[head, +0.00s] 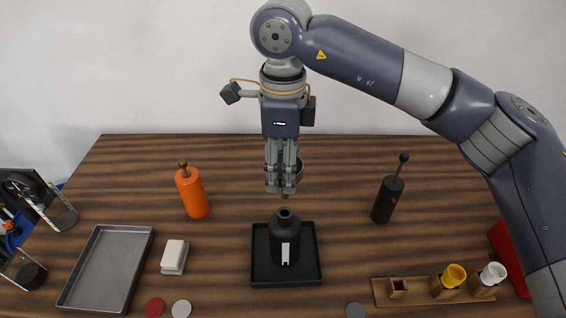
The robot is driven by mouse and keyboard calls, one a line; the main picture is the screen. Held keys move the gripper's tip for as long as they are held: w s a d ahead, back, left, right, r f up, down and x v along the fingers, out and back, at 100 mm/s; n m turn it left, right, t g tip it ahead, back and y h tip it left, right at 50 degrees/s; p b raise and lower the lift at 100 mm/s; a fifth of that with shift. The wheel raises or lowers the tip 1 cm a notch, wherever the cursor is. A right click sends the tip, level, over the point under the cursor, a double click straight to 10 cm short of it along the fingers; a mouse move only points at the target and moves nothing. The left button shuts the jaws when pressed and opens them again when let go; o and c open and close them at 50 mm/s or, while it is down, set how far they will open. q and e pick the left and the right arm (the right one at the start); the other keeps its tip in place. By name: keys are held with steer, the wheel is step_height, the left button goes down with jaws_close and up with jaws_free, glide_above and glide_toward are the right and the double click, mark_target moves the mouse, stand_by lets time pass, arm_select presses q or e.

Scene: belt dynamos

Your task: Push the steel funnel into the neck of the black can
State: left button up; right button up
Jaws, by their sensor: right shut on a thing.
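My right gripper (281,186) points straight down in the middle of the head view. It is shut on the steel funnel (299,171), which is mostly hidden behind the fingers. The funnel's rounded side shows right of the fingers, and its narrow end shows just below them. The black can (285,241) stands upright in a shallow black tray (260,272). It has a narrow neck and a white label strip. The funnel is above the can's neck and looks apart from it. My left gripper is not in view.
An orange bottle (193,193) stands left and a black bottle (387,200) right. A grey metal tray (72,293), a white block (174,257) and coloured discs lie in front. A wooden rack (418,291) with yellow and white cups is at front right. The table's back is clear.

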mark_target(283, 197)
steer(key=shift+f+b, duration=1.35)
steer(key=shift+f, duration=0.6)
steer(key=shift+b, duration=0.7)
steer(key=shift+f+b, duration=1.85)
steer(key=shift+f, duration=0.3)
steer(key=o, duration=1.2)
steer(key=shift+c, duration=0.2)
